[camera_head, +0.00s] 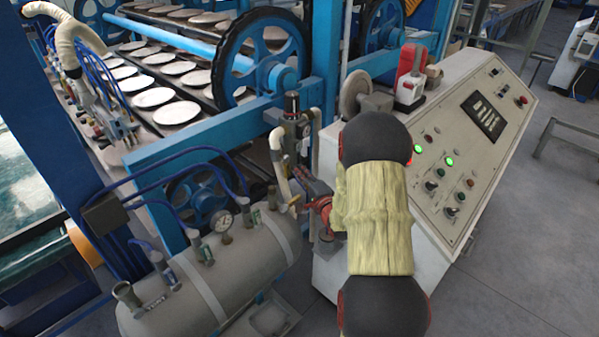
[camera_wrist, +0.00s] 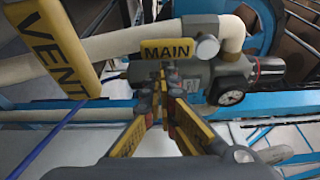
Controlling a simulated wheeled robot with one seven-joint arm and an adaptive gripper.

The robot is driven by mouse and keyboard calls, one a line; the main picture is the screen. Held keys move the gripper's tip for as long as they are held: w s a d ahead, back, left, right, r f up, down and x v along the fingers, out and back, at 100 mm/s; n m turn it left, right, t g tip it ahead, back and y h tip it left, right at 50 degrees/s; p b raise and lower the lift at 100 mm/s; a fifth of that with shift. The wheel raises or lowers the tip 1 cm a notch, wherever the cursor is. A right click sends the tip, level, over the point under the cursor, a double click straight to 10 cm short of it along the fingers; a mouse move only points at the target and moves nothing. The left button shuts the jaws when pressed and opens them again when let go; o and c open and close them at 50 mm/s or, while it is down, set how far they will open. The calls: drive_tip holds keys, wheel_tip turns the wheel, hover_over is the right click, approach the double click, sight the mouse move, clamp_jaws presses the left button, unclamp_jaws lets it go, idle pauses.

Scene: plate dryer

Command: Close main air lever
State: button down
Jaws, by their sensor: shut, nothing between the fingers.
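The yellow tag or lever face marked MAIN (camera_wrist: 167,49) is in the upper middle of the wrist view, just beyond my fingertips. My gripper (camera_wrist: 164,92) points toward it from below, with its fingers together and empty. I cannot tell whether the fingertips touch it. A larger yellow lever marked VENT (camera_wrist: 52,42) slants across the upper left of the wrist view, apart from my fingers. In the head view my gripper (camera_head: 320,208) is partly hidden behind my arm, beside the air unit. The MAIN lever cannot be made out clearly there.
A grey air tank (camera_head: 235,270) with a gauge and blue hoses stands left of my gripper. A white control panel (camera_head: 470,150) with lit green buttons is on the right. A pale pipe (camera_wrist: 130,42) runs behind the MAIN label. Blue framework with plate racks stands behind.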

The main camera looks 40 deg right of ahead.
sight(287, 176)
drive_tip(key=shift+a+f+m+g+p, duration=0.1)
drive_tip(key=shift+a+m+g+p, duration=0.25)
drive_tip(key=shift+m+p, duration=0.5)
drive_tip(key=a+m+p, duration=0.1)
drive_tip(key=p, duration=0.1)
drive_tip(key=a+m+g+y+p, duration=0.1)
drive_tip(key=m+p, duration=0.1)
drive_tip(key=p, duration=0.1)
drive_tip(key=a+m+p, duration=0.1)
drive_tip(key=p, duration=0.2)
drive_tip(key=shift+s+a+m+y, duration=0.15)
drive_tip(key=shift+m+y, duration=0.15)
drive_tip(key=shift+m, duration=0.05)
drive_tip(key=shift+a+p, duration=0.25)
drive_tip(key=shift+p, duration=0.3)
drive_tip(key=shift+s+a+r+p, duration=0.1)
drive_tip(key=shift+a+r+p, duration=0.6)
drive_tip(key=shift+a+p, duration=0.3)
drive_tip(key=shift+s+a+r+p, duration=0.1)
drive_tip(key=shift+a+r+p, duration=0.55)
drive_tip(key=shift+a+p, duration=0.3)
drive_tip(key=shift+a+r, duration=0.15)
